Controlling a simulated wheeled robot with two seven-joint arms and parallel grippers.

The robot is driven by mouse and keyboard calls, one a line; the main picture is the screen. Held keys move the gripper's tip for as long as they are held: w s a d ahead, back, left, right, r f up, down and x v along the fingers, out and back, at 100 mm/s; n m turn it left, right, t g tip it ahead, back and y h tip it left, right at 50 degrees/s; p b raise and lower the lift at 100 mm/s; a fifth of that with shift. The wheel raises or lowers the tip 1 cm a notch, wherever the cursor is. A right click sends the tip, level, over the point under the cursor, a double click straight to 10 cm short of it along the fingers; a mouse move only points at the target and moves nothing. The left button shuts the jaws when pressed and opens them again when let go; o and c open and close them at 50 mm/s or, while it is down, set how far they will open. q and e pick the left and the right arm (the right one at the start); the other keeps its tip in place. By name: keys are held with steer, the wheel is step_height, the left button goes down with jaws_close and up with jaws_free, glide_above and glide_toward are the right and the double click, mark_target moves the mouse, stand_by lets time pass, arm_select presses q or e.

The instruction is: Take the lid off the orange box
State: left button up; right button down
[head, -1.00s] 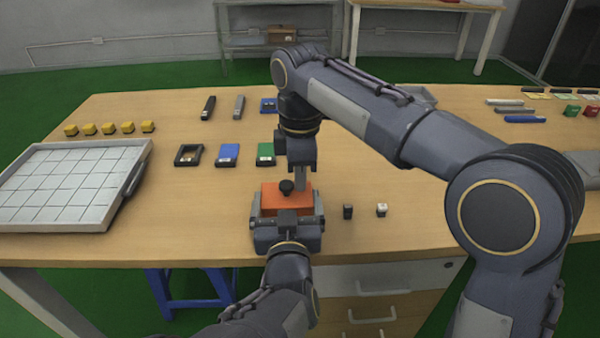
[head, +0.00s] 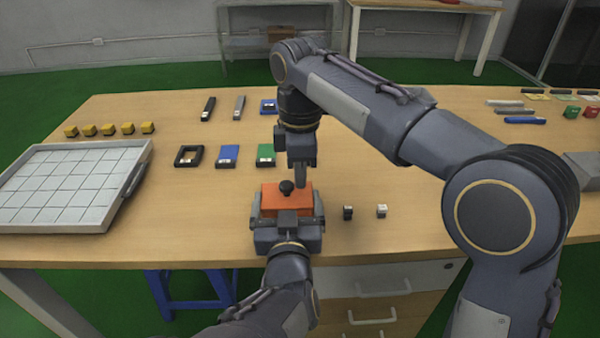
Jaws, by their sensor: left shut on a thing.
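The orange box (head: 290,199) stands near the table's front edge, with a black knob (head: 286,187) on its top. The lid appears to be in place, though its seam is too small to make out. My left gripper (head: 287,220) comes from the front and is shut on the box, its grey fingers along the two sides. My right gripper (head: 300,175) points down just behind and to the right of the knob, apart from it. Its fingers overlap in this view, so its opening is hidden.
Two small dark and white blocks (head: 381,211) stand right of the box. A grey gridded tray (head: 70,222) lies at left. Blue (head: 228,154) and green pieces and a black frame (head: 188,156) lie behind the box. Bare table lies between tray and box.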

mark_target(300, 193)
steer(key=shift+r, duration=0.6)
arm_select(q)
steer(key=o, duration=1.1)
arm_select(e)
step_height(300, 193, up, 4)
